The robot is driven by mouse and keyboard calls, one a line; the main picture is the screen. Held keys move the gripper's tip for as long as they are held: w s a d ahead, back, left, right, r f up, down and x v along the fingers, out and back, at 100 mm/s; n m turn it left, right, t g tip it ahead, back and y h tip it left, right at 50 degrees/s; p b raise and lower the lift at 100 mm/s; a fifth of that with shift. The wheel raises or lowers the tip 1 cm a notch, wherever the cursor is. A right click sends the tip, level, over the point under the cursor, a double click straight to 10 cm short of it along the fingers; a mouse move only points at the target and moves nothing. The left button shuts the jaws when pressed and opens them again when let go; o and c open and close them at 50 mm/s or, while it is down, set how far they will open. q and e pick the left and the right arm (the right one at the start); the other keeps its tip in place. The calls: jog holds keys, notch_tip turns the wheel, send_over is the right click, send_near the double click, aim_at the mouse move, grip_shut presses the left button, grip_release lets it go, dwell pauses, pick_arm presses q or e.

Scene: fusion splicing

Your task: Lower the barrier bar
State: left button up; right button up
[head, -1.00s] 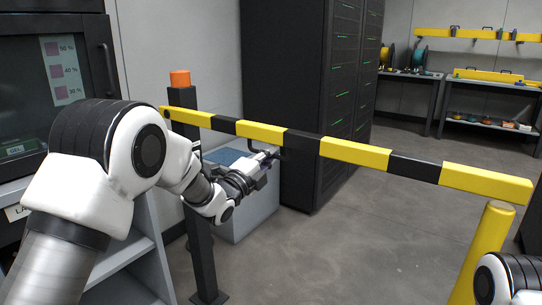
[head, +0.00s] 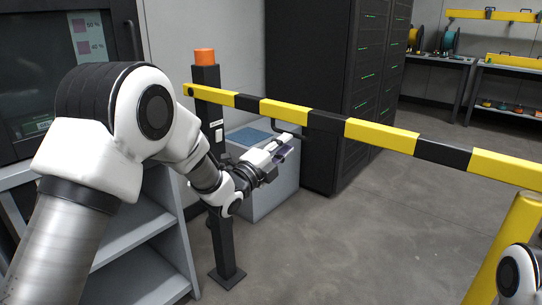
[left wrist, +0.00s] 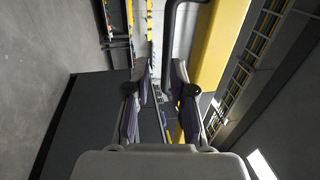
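The barrier bar (head: 380,137), striped yellow and black, runs level across the head view from the dark pivot post (head: 222,160) to the yellow post (head: 508,245). Its right end is at the top of the yellow post; I cannot tell if it touches. A dark handle (head: 284,130) hangs under the bar. My left gripper (head: 284,150) is just below the handle. In the left wrist view its fingers (left wrist: 163,70) stand apart, with the dark handle (left wrist: 168,35) ahead at the fingertips and the yellow bar (left wrist: 220,45) beside it. My right gripper is out of view.
A grey box (head: 270,185) stands behind the pivot post, in front of a tall black server rack (head: 335,90). A grey shelf unit (head: 135,245) is at the left. Benches with spools (head: 447,40) stand at the back right. Floor beneath the bar is clear.

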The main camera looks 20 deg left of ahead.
pick_arm(q)
jog(key=v, duration=0.8)
jog(key=s+f+n+g+y, duration=0.1)
jog(key=s+f+g, duration=0.1)
jog(key=f, duration=0.9)
jog(key=s+f+n+g+y, duration=0.1)
jog(key=s+f+g, duration=0.1)
jog(key=f, duration=0.9)
jog(key=s+a+f+n+g+y, duration=0.15)
jog(key=s+f+n+g, duration=0.35)
jog(key=s+f, duration=0.75)
jog(key=s+a+f+n+g+y, duration=0.1)
jog(key=s+f+n+g+y, duration=0.35)
jog(key=s+f, duration=0.75)
jog(key=s+a+n+g, duration=0.2)
jog(key=s+n+g, duration=0.3)
jog(key=s+n, duration=0.65)
notch_tip(320, 180, up, 28)
jog(key=p, duration=2.8)
jog(key=shift+w+a, duration=0.2)
